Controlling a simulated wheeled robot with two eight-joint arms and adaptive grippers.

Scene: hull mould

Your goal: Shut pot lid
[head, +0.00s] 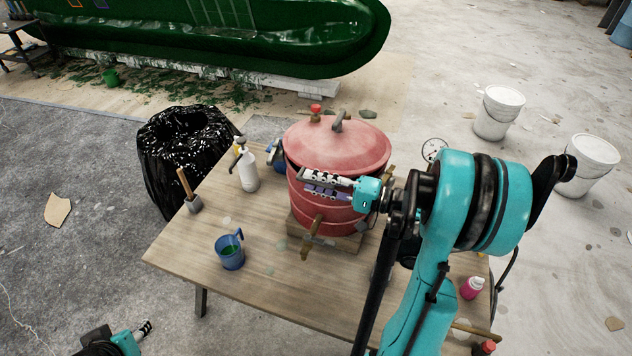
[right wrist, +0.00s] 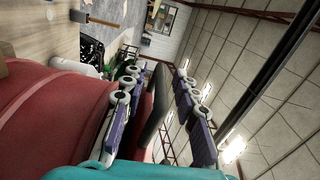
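The red pot (head: 318,208) stands on a wooden board on the table. Its red lid (head: 325,148) lies over the top, with a dark gap under the rim at the left and a dark grey handle (head: 340,121) on top. My right gripper (head: 327,184) is at the pot's front, near the lid's front rim, fingers apart. In the right wrist view the fingers (right wrist: 155,108) are spread, with the dark handle showing between them; the pot (right wrist: 50,110) fills the left. I cannot tell contact. My left gripper (head: 146,329) is low at bottom left, its opening unclear.
The table (head: 190,258) also bears a blue mug (head: 230,252), a white spray bottle (head: 247,169) and a brush in a small holder (head: 193,203). A black bag-lined bin (head: 165,165) stands beyond its left edge. White buckets (head: 498,112) stand on the floor at right.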

